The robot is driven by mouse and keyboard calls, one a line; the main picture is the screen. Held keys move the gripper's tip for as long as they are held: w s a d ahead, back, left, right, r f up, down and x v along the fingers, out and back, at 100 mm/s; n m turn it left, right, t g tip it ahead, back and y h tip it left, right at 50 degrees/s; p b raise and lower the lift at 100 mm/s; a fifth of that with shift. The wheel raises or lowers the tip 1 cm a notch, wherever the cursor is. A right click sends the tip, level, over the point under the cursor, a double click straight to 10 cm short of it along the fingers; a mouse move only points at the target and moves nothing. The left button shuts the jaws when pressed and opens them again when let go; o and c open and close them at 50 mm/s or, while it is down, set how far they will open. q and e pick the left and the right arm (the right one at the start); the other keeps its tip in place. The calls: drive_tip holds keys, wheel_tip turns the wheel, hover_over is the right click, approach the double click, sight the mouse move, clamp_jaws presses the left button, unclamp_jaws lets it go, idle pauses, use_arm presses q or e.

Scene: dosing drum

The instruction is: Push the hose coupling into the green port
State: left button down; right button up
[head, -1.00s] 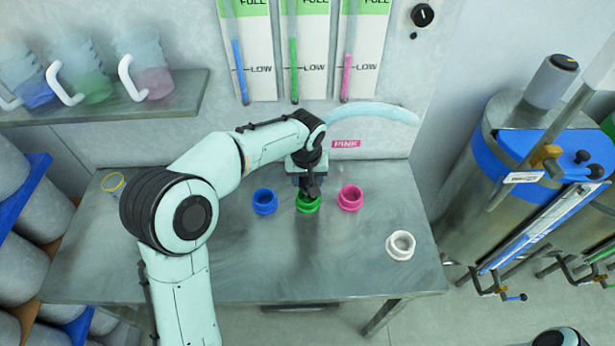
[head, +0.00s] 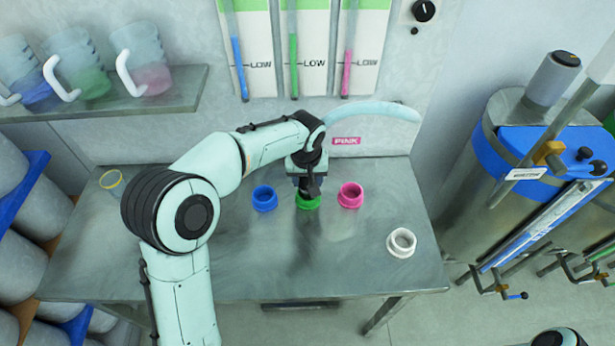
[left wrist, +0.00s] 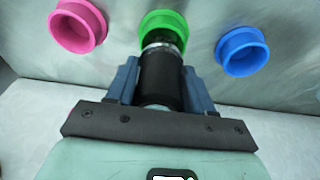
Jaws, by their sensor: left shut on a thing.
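My left gripper (head: 309,187) is over the green port (head: 307,203) on the metal bench. In the left wrist view its two blue-grey fingers (left wrist: 160,85) are shut on the black hose coupling (left wrist: 160,78). The coupling's silver front end is at the mouth of the green port (left wrist: 163,20) and overlaps it; how deep it sits is hard to tell. The pale hose (head: 372,110) shows as an arc behind my arm. My right gripper is not in view.
The blue port (head: 264,199) and pink port (head: 350,195) flank the green one closely. A white ring-shaped port (head: 401,242) is at the bench's right. A yellow-rimmed cup (head: 111,183) stands at left. The bench (head: 290,265) is clear in front.

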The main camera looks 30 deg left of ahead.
use_arm(q)
drive_tip(key=shift+f, duration=0.15)
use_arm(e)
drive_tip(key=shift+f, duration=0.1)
use_arm(q)
drive_tip(key=shift+f+b, duration=0.65)
drive_tip(key=shift+f, duration=0.25)
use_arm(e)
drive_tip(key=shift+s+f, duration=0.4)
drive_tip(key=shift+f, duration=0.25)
use_arm(q)
drive_tip(key=shift+c, duration=1.7)
unclamp_jaws()
drive_tip(key=shift+r+p, duration=2.05)
drive_tip(key=shift+r, duration=1.5)
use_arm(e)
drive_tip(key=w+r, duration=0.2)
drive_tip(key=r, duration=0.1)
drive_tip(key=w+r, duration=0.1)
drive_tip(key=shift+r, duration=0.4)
